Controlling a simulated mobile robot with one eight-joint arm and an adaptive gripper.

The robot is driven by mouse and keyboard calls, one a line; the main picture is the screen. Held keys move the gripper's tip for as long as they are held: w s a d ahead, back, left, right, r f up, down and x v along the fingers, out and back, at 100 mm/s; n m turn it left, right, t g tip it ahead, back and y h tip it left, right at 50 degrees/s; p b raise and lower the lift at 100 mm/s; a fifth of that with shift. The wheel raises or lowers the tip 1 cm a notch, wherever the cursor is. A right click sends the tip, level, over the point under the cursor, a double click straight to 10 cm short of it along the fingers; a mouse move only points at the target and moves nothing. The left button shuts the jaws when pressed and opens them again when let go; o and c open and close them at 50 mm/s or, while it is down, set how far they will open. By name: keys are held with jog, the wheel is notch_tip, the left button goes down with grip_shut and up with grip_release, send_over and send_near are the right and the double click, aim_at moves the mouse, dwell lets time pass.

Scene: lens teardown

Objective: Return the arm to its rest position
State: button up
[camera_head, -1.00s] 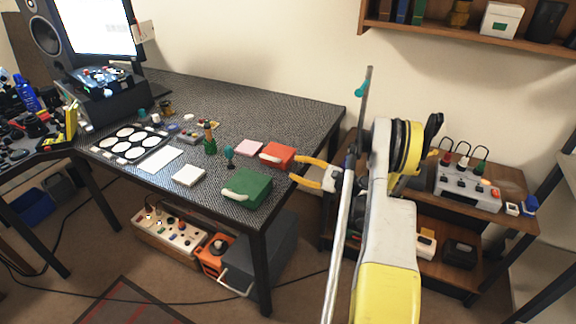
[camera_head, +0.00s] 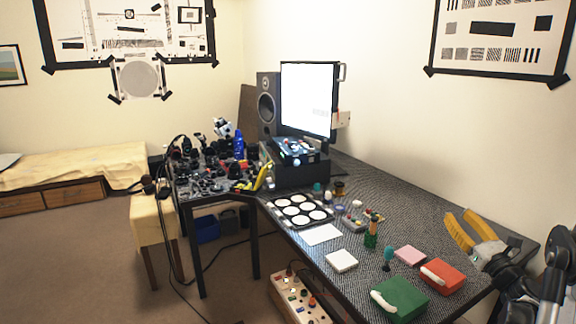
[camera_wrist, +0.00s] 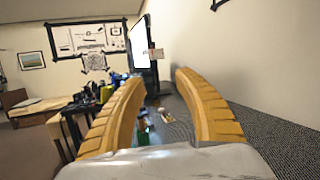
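My gripper (camera_head: 467,229) is at the right of the head view, with yellow-orange fingers, above the right end of the dark patterned table (camera_head: 352,180). In the wrist view my gripper (camera_wrist: 160,92) has its two fingers spread apart with nothing between them. It is open and empty. The fingers point along the table toward the monitor. The arm behind it shows only in part at the lower right corner of the head view; the rest is out of frame.
A red box (camera_head: 442,276), a green box (camera_head: 399,300) and a pink block (camera_head: 410,256) lie near my gripper. A white block (camera_head: 341,260), a tray with round wells (camera_head: 299,211) and a monitor (camera_head: 308,98) stand farther left. The wall is close on the right.

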jog(key=w+a+r+m+h, duration=0.1)
jog(key=a+r+m+h, duration=0.35)
jog(key=r+m, duration=0.5)
jog(key=s+a+r+m+g+h, duration=0.35)
jog(key=a+m, duration=0.25)
jog(key=m, duration=0.6)
jog(key=s+a+f+m+g+y, duration=0.3)
jog(key=s+a+f+m+g, duration=0.2)
jog(key=s+a, duration=0.8)
jog(key=s+a+f+m+g+y, duration=0.3)
jog(key=s+a+f+m+g, duration=0.2)
jog(key=s+a+f+m, duration=0.6)
jog(key=s+a+f, duration=0.1)
jog(key=s+a, duration=0.1)
jog(key=s, duration=0.2)
jog(key=shift+s+f+y, duration=0.3)
jog(key=shift+f, duration=0.05)
